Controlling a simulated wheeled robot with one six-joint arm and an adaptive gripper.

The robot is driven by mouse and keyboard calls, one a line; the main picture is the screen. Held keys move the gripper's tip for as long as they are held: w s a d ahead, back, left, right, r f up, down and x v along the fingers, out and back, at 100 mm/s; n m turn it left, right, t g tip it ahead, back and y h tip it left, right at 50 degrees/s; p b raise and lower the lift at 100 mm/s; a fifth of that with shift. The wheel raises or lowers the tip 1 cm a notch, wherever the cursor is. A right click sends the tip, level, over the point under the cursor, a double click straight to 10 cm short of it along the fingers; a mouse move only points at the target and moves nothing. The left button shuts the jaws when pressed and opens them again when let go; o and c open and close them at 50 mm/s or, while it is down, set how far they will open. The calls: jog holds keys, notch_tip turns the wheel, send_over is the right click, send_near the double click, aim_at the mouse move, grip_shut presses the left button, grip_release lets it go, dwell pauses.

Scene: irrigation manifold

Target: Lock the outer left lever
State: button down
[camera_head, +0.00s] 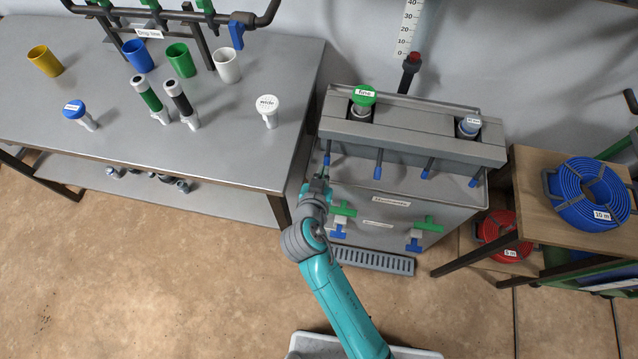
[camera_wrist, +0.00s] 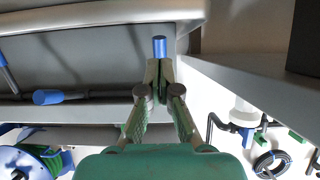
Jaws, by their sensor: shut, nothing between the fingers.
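The outer left lever (camera_head: 327,160) is a thin rod with a blue tip at the left end of the grey manifold tank's front. Its blue tip (camera_wrist: 160,47) shows just beyond my fingertips in the wrist view. My gripper (camera_head: 321,184) is at the left front edge of the tank, just below this lever in the head view. In the wrist view my gripper (camera_wrist: 159,72) is shut with nothing in it. Its fingertips are at or very near the blue tip; I cannot tell whether they touch.
Other blue-tipped levers stand to the right, among them a middle one (camera_head: 378,170) and the rightmost (camera_head: 473,182). Green and blue taps (camera_head: 343,209) sit below. A steel table (camera_head: 280,165) is close on the left. A wooden stand (camera_head: 540,180) is on the right.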

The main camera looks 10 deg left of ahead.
aim_at(327, 162)
jog(key=shift+x, duration=1.55)
jog(key=shift+w+f, duration=0.75)
jog(key=shift+w+d+f, duration=0.1)
jog(key=shift+w, duration=0.05)
jog(key=shift+w, duration=0.1)
jog(key=shift+r, duration=0.25)
